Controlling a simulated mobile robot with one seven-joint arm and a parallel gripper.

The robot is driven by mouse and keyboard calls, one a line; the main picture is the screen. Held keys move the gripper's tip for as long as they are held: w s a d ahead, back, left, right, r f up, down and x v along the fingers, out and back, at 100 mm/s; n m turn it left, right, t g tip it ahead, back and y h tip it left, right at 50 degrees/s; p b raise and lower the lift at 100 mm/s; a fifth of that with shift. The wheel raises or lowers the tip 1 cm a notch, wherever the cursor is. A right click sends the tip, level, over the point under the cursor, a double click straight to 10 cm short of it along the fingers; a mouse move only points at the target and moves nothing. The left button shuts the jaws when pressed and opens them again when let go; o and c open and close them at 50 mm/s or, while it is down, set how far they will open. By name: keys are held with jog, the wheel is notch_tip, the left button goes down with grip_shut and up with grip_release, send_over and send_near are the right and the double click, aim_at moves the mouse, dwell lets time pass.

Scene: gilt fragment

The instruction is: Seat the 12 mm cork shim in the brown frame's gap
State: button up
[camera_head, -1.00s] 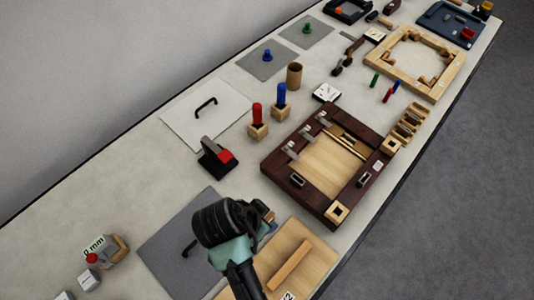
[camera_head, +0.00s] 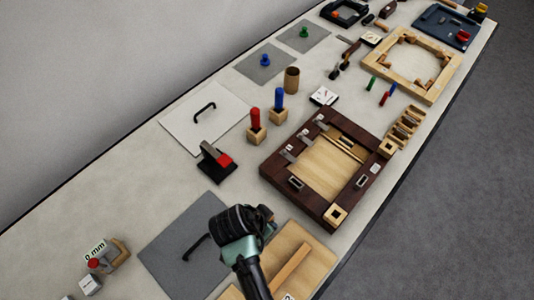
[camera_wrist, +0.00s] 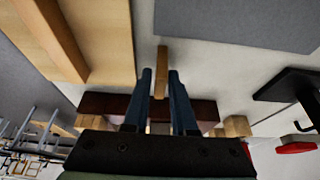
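The dark brown frame (camera_head: 275,172) lies on the table right of centre in the head view, with a pale wooden inside and metal clips. Its dark edge also shows in the wrist view (camera_wrist: 100,104), behind my fingers. I cannot make out its gap clearly. My gripper (camera_wrist: 161,82) has its two blue fingers closed in on a narrow tan piece, which looks like the cork shim (camera_wrist: 161,60), held at the fingertips and sticking out beyond them. In the head view my gripper (camera_head: 268,222) is above the table, left of and nearer than the frame; the shim is mostly hidden there.
A tan board (camera_head: 312,258) with a raised bar lies just beside my gripper, next to a grey mat (camera_head: 165,245). A black block with a red part (camera_head: 214,160) and red and blue pegs (camera_head: 255,120) in wooden holders stand left of the frame.

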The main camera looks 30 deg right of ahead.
grip_shut()
jog(key=shift+r, duration=0.15)
notch_tip(320, 180, up, 10)
jog(key=shift+f+b, duration=0.1)
jog(key=shift+b, duration=0.2)
jog(key=w+a+f+n+t+y, duration=0.3)
jog(key=a+n+y, duration=0.1)
jog(key=a+n, duration=0.7)
jog(key=shift+n, duration=1.5)
